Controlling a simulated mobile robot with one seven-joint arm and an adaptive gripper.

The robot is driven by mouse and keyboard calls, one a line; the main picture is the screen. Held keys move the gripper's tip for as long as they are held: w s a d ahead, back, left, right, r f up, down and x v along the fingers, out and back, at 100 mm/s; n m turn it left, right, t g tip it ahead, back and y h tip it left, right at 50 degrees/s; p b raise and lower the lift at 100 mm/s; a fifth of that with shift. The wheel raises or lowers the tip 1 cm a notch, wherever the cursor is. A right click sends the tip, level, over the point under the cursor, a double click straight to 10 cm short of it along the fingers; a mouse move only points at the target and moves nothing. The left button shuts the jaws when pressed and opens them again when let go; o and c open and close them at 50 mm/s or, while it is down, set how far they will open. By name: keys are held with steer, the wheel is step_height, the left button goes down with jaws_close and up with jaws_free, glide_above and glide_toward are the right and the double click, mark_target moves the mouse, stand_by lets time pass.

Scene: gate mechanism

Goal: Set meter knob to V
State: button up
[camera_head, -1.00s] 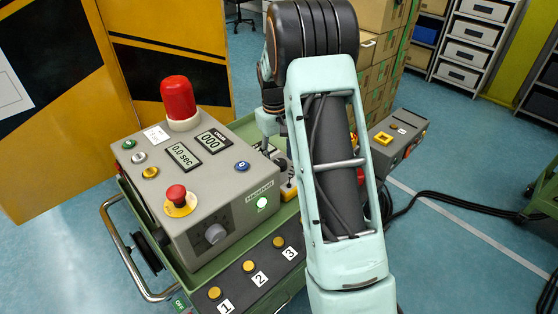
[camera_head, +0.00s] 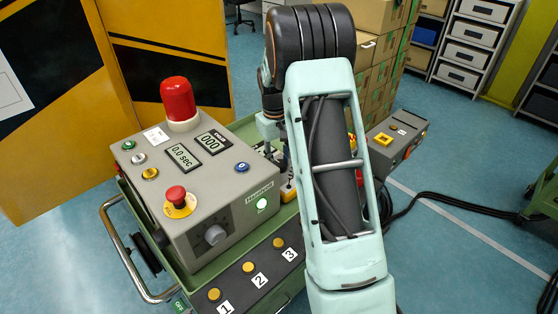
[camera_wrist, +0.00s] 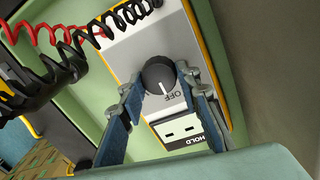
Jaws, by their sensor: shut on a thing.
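The meter (camera_wrist: 140,45) is a grey-faced box with yellow edges, seen in the wrist view. Its dark round knob (camera_wrist: 158,74) sits in the middle of the face, with a white mark pointing down towards the printed OFF. The V label cannot be made out. My gripper (camera_wrist: 161,88) has its two blue fingers on either side of the knob and is shut on it. A display and a HOLD label show below the knob.
Red (camera_wrist: 50,38) and black (camera_wrist: 115,20) coiled leads run by the meter's upper left. In the head view, a grey control box (camera_head: 190,215) with a red lamp (camera_head: 178,98) stands close left of my arm. A green cart wall surrounds the meter.

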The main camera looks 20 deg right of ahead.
mark_target(278, 161)
steer(key=shift+m, duration=0.3)
steer(key=m+p, duration=0.1)
steer(key=m, duration=0.4)
steer(key=shift+r+p, duration=0.1)
steer(key=shift+p, duration=0.2)
steer(key=m+p, duration=0.1)
steer(key=m, duration=0.5)
steer(key=shift+w+d+g, duration=0.1)
steer(key=shift+d+g, duration=0.05)
steer(key=shift+g, duration=0.25)
steer(key=shift+m, duration=0.3)
steer(key=o, duration=1.2)
steer(key=shift+c, duration=0.2)
step_height(278, 161, up, 12)
steer(key=shift+w+a, duration=0.25)
